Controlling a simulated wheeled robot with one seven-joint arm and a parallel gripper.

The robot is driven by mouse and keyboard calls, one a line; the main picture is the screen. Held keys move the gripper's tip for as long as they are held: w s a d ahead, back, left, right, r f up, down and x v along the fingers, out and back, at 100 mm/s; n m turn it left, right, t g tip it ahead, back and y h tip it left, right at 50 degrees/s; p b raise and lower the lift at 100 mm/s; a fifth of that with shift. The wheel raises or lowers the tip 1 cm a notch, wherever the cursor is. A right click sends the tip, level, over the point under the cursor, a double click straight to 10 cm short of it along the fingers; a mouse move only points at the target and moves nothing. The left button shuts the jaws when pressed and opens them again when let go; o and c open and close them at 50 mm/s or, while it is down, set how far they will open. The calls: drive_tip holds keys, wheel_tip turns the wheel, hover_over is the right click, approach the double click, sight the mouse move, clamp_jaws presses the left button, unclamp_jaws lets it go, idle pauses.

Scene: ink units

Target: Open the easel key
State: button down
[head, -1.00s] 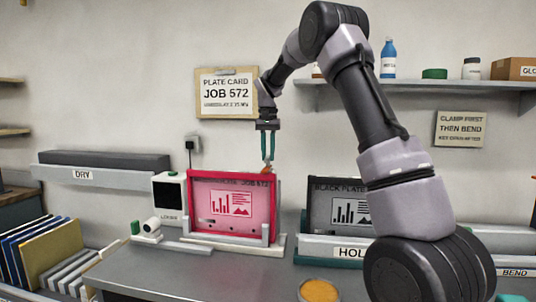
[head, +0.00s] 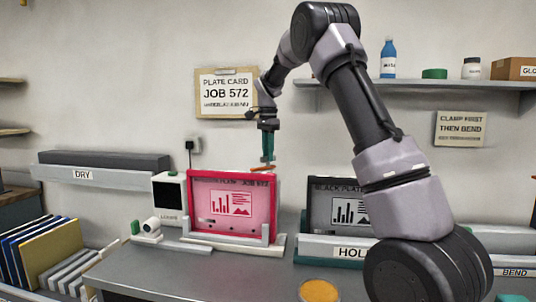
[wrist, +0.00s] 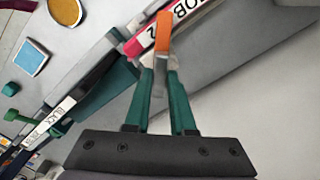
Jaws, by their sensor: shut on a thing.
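The easel key, a small orange bar (head: 263,169), sits at the top edge of the magenta plate (head: 232,207) on its white easel (head: 275,240). In the wrist view the key (wrist: 162,32) sticks out past the fingertips, beside the plate's white "JOB" label. My gripper (head: 267,160) points down over the plate's top right part, its green fingers shut on the key. The wrist view shows the fingers (wrist: 160,68) close together at the key's near end. The key's mount is hidden.
A grey holder with a black plate (head: 348,211) stands to the right. A white loupe box (head: 168,198) stands left of the easel. An ochre round dish (head: 319,291) is at the counter's front. The counter (head: 200,270) before the easel is mostly clear.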

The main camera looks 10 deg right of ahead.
drive_tip(key=m, duration=0.4)
drive_tip(key=shift+m, duration=0.3)
drive_tip(key=m, duration=0.4)
drive_tip(key=shift+m, duration=0.3)
drive_tip(key=c, duration=0.8)
unclamp_jaws()
drive_tip(key=shift+o, duration=0.2)
drive_tip(key=shift+r, duration=0.1)
wheel_tip(320, 180, up, 11)
